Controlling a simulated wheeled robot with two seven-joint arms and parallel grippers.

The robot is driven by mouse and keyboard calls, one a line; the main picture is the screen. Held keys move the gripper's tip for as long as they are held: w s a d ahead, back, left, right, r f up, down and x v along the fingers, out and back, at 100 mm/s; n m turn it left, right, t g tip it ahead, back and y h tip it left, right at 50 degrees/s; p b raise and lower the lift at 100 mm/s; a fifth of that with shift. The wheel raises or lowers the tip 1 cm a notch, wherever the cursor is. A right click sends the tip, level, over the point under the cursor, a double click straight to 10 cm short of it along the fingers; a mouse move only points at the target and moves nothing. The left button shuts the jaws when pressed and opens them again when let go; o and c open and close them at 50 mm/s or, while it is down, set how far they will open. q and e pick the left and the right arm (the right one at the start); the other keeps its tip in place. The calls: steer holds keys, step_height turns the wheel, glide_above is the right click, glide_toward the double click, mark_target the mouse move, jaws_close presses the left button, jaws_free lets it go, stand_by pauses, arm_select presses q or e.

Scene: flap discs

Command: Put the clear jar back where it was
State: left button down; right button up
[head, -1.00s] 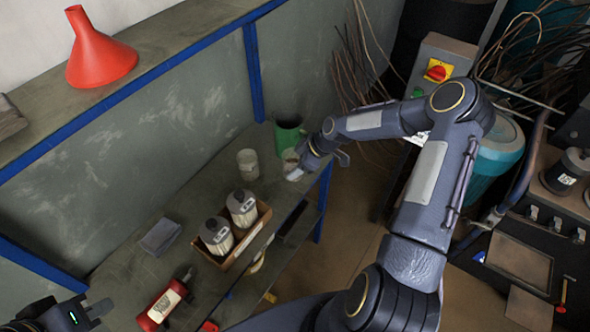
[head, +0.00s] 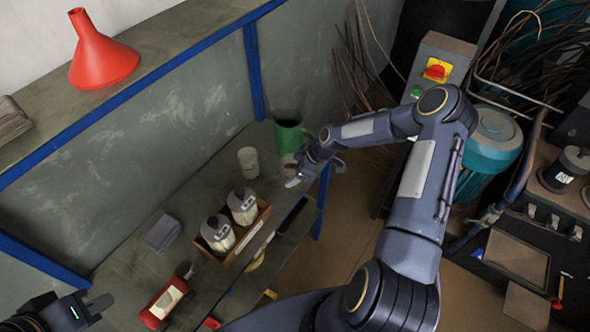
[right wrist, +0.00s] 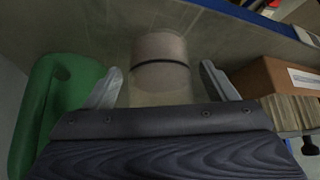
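In the right wrist view a see-through jar (right wrist: 160,88) with a dark band and a pinkish-grey upper part is between the spread fingers of my right gripper (right wrist: 160,88). A gap shows on each side of it. In the head view my right gripper (head: 316,172) is at the bench's far right end, beside a small brownish, partly hidden item (head: 288,160), probably this jar. A pale grey jar (head: 248,161) stands to its left. My left gripper (head: 97,306) is at the lower left, away from the jars; its opening is unclear.
A green jug (head: 287,136) stands behind my right gripper. A box (head: 256,226) with two lidded jars, a grey block (head: 162,233) and a red item (head: 163,303) are on the bench. A red funnel (head: 103,58) is on the shelf above.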

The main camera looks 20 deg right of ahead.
steer(key=shift+r+p, duration=0.25)
steer(key=shift+p, duration=0.1)
steer(key=s+d+r+m+h+b, duration=0.1)
steer(key=s+r, duration=0.3)
steer(key=r, duration=0.4)
steer(key=s+d+r+b, duration=0.1)
steer(key=s+r, duration=0.3)
steer(key=r, duration=0.4)
steer(key=s+a+r+m, duration=0.2)
steer(key=s+r+m, duration=0.1)
steer(key=s, duration=0.4)
steer(key=s+a+r+m+t, duration=0.1)
steer(key=s+a+r+m, duration=0.2)
steer(key=s, duration=0.5)
steer(key=s+a+r+m, duration=0.3)
steer(key=s+r+m, duration=0.2)
steer(key=s, duration=0.2)
steer(key=shift+s+a+r+t, duration=0.15)
steer(key=shift+s+r+t, duration=0.15)
steer(key=shift+r, duration=0.05)
